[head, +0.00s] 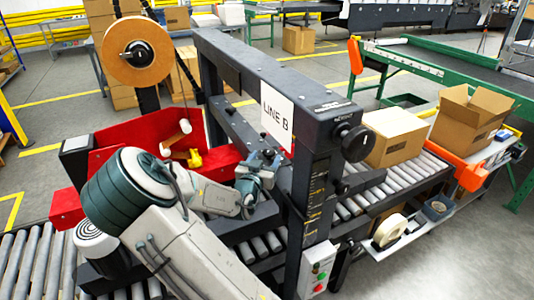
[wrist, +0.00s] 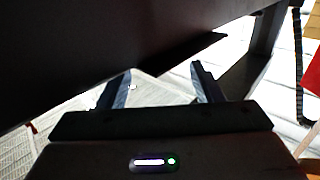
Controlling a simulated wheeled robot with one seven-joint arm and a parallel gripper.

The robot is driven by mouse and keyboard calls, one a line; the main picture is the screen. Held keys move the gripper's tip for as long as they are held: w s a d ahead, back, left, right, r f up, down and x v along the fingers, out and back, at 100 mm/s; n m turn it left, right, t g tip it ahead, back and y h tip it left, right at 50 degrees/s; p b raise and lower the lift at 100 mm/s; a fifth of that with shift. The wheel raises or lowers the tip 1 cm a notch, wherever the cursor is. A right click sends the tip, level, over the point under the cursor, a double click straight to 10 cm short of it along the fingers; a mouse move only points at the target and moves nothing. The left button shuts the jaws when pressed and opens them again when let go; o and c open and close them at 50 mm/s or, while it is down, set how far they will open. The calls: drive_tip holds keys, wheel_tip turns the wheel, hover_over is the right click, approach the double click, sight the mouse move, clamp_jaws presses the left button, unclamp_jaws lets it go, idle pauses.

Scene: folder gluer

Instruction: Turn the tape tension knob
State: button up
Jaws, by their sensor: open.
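The taping machine has a large tan tape roll (head: 137,50) above a red tape head (head: 115,150). A small yellow knob-like part (head: 195,158) sits on the red head, beside a pale roller (head: 177,138). A large black knob (head: 354,141) is at the near end of the top beam. No label shows which is the tension knob. In the wrist view my gripper (wrist: 163,80) is open and empty, with no knob between the fingers.
The dark top beam (head: 275,75) with a LINE B sign (head: 277,112) and the upright post (head: 312,220) stand close to my wrist. A dark surface (wrist: 100,50) fills the upper left of the wrist view. Cartons (head: 395,135) are on the right rollers.

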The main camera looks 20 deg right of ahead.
sight(267, 155)
drive_tip(key=shift+x, duration=1.5)
drive_tip(key=c, duration=1)
drive_tip(key=shift+o, duration=0.3)
